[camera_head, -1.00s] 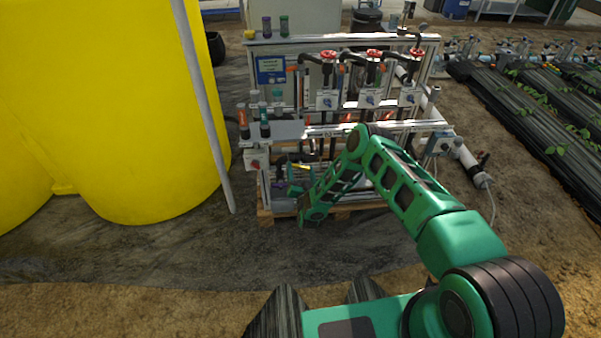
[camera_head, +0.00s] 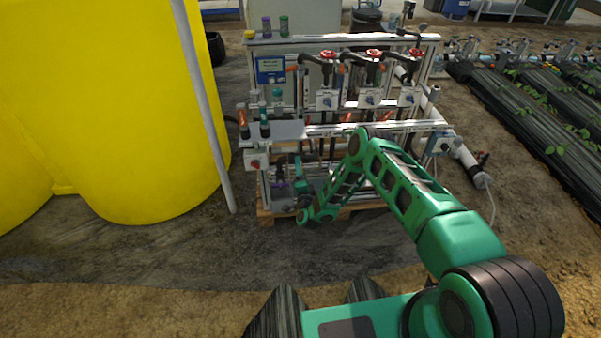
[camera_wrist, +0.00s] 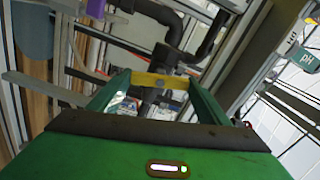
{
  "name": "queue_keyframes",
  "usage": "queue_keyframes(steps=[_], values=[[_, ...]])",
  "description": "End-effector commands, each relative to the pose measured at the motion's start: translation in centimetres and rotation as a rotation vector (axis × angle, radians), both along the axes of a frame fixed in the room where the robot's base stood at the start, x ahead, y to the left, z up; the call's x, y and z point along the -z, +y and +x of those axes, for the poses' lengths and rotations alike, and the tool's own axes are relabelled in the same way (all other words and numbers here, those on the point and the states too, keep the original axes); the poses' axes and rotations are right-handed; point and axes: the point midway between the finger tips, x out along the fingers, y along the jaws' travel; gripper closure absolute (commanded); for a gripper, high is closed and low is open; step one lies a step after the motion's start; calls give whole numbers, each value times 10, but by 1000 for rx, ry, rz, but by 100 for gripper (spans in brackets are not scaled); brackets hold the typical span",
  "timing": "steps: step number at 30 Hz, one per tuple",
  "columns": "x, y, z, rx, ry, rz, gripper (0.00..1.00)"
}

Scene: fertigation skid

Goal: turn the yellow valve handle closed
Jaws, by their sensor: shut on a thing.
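The yellow valve handle (camera_wrist: 158,80) shows in the wrist view as a short yellow bar between the tips of my gripper (camera_wrist: 157,84). Both green fingers reach up to it, one at each end, and my gripper is shut on it. Black pipe fittings lie just behind the handle. In the head view my gripper (camera_head: 299,190) is low at the left front of the skid. The yellow handle cannot be made out there, hidden by my wrist and the pipework.
The skid frame (camera_head: 290,133) surrounds the work spot, with a shelf of bottles above it. A large yellow tank (camera_head: 120,120) and a grey pole (camera_head: 205,105) stand to the left. A pH box (camera_wrist: 305,57) shows at right. Bare ground lies in front.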

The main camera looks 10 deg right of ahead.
Motion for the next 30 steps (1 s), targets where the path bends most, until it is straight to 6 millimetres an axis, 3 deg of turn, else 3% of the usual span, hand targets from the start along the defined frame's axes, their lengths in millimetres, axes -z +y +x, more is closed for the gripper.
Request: queue_keyframes(steps=[12, 30], values=[[5, -3, -2, 2, -2, 214, 52], [6, -4, -3, 4, -1, 255, 52]])
